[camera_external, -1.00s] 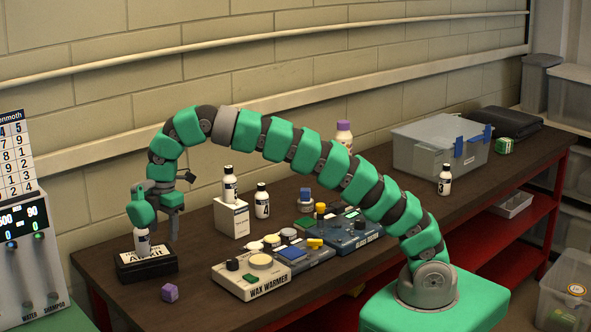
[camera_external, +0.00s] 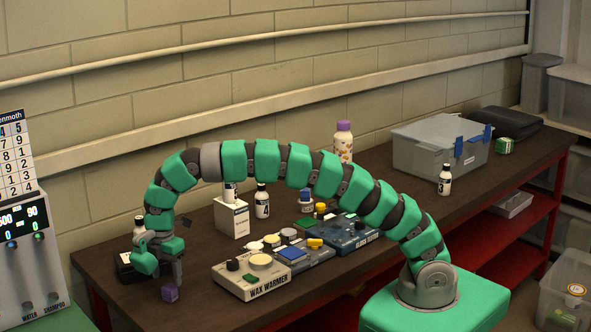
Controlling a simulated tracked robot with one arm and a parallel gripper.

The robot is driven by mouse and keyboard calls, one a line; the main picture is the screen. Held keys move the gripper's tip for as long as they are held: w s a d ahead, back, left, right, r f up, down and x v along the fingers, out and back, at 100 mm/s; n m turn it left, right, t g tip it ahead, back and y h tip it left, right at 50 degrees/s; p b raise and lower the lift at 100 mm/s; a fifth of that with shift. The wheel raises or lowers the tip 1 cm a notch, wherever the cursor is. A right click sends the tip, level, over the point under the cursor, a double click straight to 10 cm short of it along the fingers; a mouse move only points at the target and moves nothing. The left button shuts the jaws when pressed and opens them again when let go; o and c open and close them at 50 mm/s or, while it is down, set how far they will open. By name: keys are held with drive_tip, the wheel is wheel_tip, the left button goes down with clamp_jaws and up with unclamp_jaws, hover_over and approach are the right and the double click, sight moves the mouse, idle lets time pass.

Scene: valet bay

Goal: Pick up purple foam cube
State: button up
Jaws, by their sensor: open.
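The purple foam cube (camera_external: 170,294) lies on the dark workbench top (camera_external: 205,294) near its front left corner. My gripper (camera_external: 173,280) is directly above the cube, pointing down, with its fingers close to the cube's top. The jaws are open. I cannot tell whether a finger touches the cube or reaches down past its side.
A black block (camera_external: 125,268) with a small bottle (camera_external: 139,224) stands behind my gripper, partly hidden by it. The wax warmer (camera_external: 250,276) is to the right. A white box (camera_external: 231,217) and a numbered bottle (camera_external: 262,201) stand farther back. Bare bench lies between cube and warmer.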

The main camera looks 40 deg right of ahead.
sight(169, 287)
drive_tip(key=shift+d+f, duration=0.1)
drive_tip(key=shift+f, duration=2.55)
drive_tip(key=c, duration=1)
